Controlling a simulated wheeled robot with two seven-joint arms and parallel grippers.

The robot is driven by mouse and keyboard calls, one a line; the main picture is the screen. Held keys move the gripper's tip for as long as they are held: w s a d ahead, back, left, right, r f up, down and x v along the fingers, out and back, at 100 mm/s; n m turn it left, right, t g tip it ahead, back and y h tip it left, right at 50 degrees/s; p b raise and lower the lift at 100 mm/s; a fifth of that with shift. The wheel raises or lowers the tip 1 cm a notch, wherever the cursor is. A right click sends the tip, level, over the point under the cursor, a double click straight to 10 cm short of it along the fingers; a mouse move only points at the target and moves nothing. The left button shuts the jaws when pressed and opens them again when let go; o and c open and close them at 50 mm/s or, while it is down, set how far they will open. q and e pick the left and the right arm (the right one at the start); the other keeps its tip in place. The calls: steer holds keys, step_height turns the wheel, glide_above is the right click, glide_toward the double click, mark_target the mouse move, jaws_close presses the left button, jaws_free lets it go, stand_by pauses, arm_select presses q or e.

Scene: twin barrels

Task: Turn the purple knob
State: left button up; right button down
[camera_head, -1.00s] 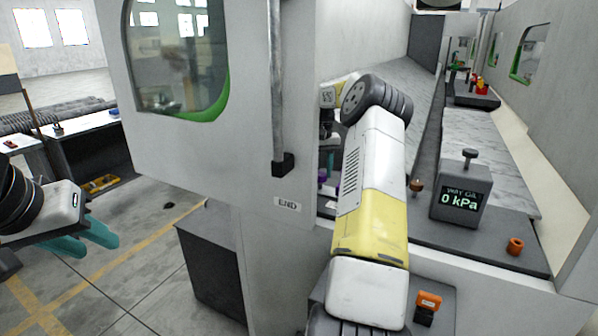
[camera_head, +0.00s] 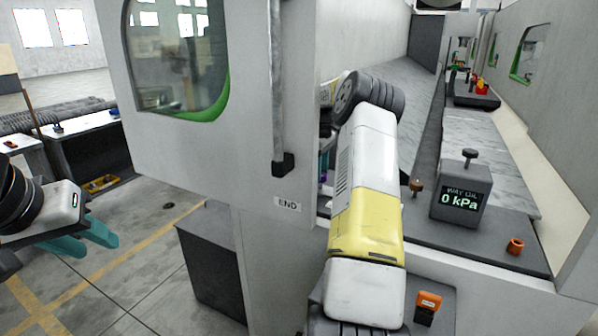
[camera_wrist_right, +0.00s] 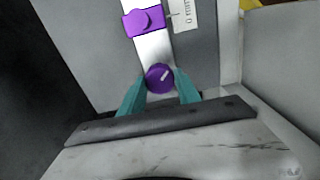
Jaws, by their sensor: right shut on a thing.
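The purple knob (camera_wrist_right: 159,77) is round with a pale line on its face. In the right wrist view it sits between the teal fingertips of my right gripper (camera_wrist_right: 160,87), which is shut on it.
A purple clamp-like block (camera_wrist_right: 146,21) sits on the pale strip beyond the knob. The door panel (camera_head: 240,165) stands left of my right arm. A gauge box (camera_head: 461,200) reading 0 kPa and an orange knob (camera_head: 515,246) are at the right.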

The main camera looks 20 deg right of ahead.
steer(key=n, duration=1.1)
steer(key=shift+n, duration=2)
steer(key=shift+r, duration=0.1)
steer(key=c, duration=0.9)
jaws_free()
steer(key=shift+o, duration=0.2)
step_height(320, 180, up, 8)
steer(key=shift+f, duration=0.15)
